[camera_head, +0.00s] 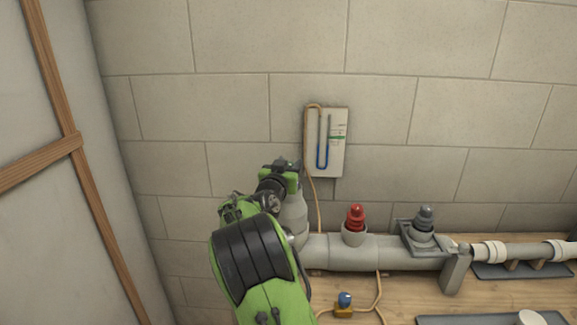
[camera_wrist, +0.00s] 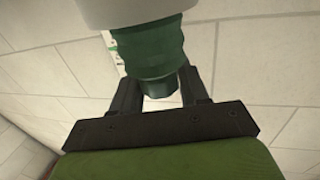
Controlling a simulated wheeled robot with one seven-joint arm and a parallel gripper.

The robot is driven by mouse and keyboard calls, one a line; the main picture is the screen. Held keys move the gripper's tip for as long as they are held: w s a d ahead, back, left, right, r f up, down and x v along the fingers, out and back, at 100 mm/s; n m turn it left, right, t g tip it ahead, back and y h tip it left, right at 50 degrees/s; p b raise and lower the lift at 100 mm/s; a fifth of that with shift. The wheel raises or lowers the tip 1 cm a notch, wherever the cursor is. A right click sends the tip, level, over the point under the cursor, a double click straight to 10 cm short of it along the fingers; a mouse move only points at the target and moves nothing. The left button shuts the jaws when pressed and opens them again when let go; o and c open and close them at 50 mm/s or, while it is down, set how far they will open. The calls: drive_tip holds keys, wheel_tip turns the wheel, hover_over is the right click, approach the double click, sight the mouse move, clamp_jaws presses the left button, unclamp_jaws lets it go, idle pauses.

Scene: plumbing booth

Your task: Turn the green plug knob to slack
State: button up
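The green plug (camera_wrist: 150,50) shows in the wrist view, with a ribbed body below a pale pipe end and a narrower dark green knob (camera_wrist: 160,86). My gripper (camera_wrist: 160,90) has one dark finger on each side of the knob. I cannot tell whether the fingers press on it or leave small gaps. In the head view my gripper (camera_head: 285,165) is at the top of the grey upright pipe (camera_head: 295,215) at the left end of the pipe run. The plug is mostly hidden there behind my gripper and arm.
A gauge panel (camera_head: 336,135) with a tan hose hangs on the block wall just behind. A blue knob (camera_head: 344,299) sits low in front.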

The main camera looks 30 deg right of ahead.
drive_tip(key=shift+c, duration=0.6)
